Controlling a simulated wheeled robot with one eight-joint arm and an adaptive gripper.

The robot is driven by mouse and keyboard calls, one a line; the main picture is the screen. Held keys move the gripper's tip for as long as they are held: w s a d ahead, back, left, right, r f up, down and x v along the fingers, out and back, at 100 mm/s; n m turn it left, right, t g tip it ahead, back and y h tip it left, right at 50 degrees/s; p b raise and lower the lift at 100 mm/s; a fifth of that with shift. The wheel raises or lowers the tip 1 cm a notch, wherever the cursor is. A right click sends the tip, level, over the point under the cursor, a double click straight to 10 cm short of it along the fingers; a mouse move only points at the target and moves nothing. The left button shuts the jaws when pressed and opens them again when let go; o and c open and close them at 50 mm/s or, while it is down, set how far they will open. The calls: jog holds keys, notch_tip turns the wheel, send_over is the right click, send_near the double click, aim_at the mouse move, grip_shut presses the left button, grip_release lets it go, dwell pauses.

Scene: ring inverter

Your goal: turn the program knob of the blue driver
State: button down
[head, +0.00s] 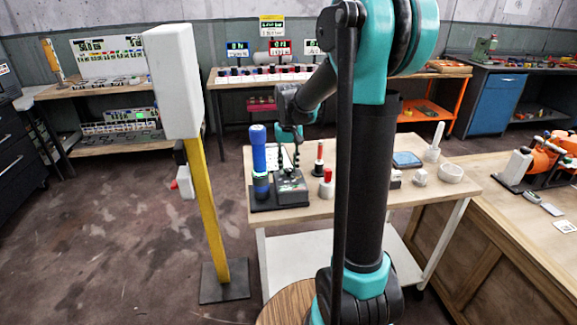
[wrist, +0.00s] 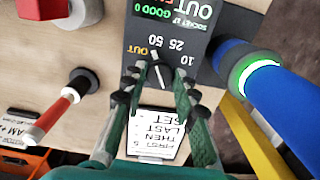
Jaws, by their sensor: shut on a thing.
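The blue driver (head: 259,152) stands upright on the left of a black base on the table. In the wrist view the blue driver (wrist: 290,105) is at the right, with a glowing green ring. Beside it is a black control box (head: 291,188) with a lit display and a dial marked 10, 25, 50 and OUT. The program knob (wrist: 158,72) is on this dial, partly hidden by my fingers. My gripper (wrist: 157,80) has teal fingers with dark pads on both sides of the knob and is shut on it. In the head view my gripper (head: 289,160) is above the box.
A white card (wrist: 158,140) with printed text lies beyond my fingers. A red-and-black tool (wrist: 62,107) stands left of the box. A mortar (head: 450,173) and a blue tray (head: 407,159) are further right on the table. A yellow post (head: 208,215) stands left of the table.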

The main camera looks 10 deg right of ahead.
aim_at(289, 169)
jog(key=shift+m, duration=0.9)
jog(key=c, duration=1.2)
grip_release()
notch_tip(289, 169, up, 12)
